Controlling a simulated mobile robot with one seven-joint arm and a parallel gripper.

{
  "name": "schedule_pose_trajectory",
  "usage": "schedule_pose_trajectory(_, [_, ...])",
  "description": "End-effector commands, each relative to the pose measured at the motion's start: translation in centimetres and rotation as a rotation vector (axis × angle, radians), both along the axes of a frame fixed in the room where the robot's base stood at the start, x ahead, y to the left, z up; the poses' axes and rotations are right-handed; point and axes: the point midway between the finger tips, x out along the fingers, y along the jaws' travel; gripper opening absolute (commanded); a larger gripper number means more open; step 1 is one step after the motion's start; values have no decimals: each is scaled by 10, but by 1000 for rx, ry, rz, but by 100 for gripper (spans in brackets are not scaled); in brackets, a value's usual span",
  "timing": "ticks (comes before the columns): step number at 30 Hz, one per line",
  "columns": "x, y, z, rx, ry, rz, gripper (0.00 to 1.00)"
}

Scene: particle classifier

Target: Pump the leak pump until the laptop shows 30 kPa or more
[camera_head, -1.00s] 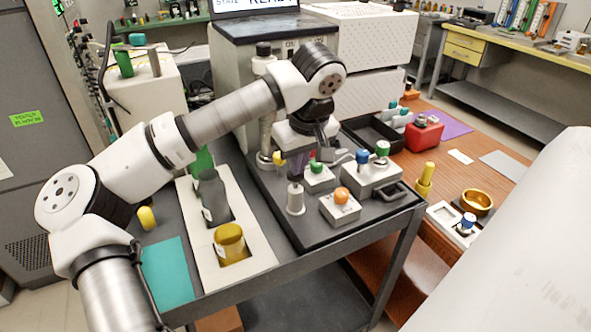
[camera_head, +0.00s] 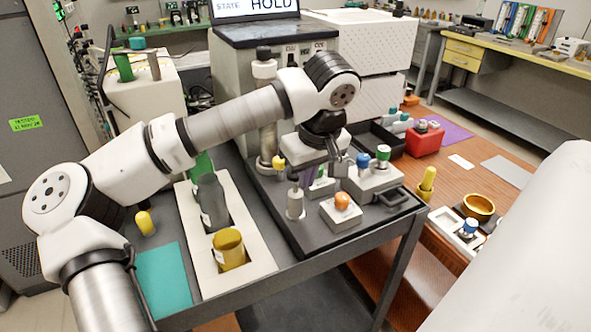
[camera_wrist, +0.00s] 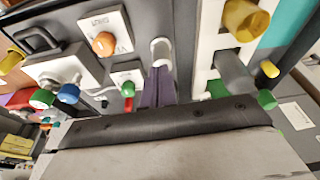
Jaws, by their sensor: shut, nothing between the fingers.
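A short white upright cylinder (camera_head: 295,206), apparently the leak pump, stands on the dark tray of the cart. In the wrist view the white cylinder (camera_wrist: 161,52) lies just beyond my fingertips. My gripper (camera_head: 297,186) is shut and empty, pointing down at the top of this cylinder. In the wrist view my gripper (camera_wrist: 158,92) shows as two purple-grey fingers held together. Whether they touch the cylinder is hard to tell. The laptop (camera_head: 255,9) at the top edge reads "STATE HOLD". The rest of its screen is cut off, so no pressure figure shows.
A pale rack (camera_head: 205,268) with bottles lies to the left. A teal mat (camera_head: 163,278) is bare.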

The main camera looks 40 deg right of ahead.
Motion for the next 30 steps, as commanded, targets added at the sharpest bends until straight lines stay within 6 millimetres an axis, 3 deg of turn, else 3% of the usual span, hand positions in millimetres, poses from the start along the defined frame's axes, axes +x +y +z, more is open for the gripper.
schedule_pose_trajectory(18, [-29, 5, 115, 0, -1, 0, 0])
schedule_pose_trajectory(24, [-33, 5, 128, -1, 1, -1, 0])
schedule_pose_trajectory(30, [-33, 5, 129, 1, 2, -2, 0])
